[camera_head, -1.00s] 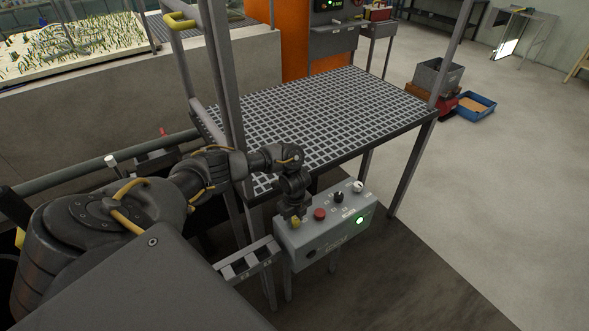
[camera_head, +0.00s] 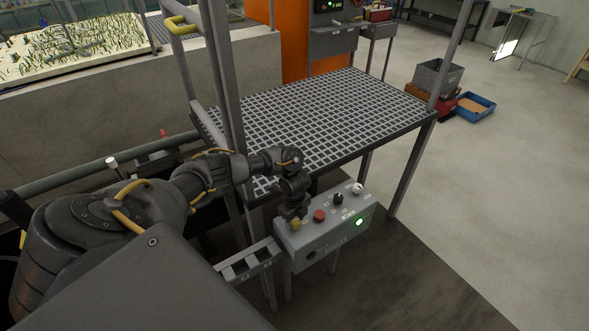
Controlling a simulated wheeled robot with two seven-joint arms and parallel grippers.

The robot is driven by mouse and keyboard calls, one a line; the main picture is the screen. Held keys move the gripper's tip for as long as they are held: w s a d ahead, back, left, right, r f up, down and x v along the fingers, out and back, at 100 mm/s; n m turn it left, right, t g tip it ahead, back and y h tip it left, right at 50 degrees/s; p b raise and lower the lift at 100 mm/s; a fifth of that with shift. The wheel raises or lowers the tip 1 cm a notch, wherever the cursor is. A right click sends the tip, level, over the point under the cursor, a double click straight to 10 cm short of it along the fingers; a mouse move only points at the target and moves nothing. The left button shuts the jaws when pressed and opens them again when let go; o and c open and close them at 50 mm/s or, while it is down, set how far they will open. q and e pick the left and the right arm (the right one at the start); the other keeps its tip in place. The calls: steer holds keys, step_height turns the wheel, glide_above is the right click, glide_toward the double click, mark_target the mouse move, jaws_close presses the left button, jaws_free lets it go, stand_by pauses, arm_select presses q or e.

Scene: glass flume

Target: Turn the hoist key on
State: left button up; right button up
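A grey control box (camera_head: 325,238) on legs stands in front of the grated platform. On its top are a red button (camera_head: 319,215), a black knob (camera_head: 338,199) and a white knob (camera_head: 357,188). A green lamp (camera_head: 359,222) glows on its front. My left gripper (camera_head: 294,216) points down at the left end of the box top, beside a small yellow part (camera_head: 295,223). Its fingers are too dark and small to show whether they are open or shut. I cannot tell which control is the hoist key; it may be hidden by the gripper. My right gripper is not in view.
The grated platform (camera_head: 330,110) with upright posts stands just behind the box. A metal bracket (camera_head: 248,261) is left of the box. A grey bin (camera_head: 437,77) and a blue tray (camera_head: 476,108) lie at the far right.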

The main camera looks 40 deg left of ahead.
mark_target(295, 221)
arm_select(q)
steer(key=shift+o, duration=1)
step_height(295, 221, up, 11)
steer(key=shift+d+f, duration=0.1)
steer(key=shift+f, duration=0.05)
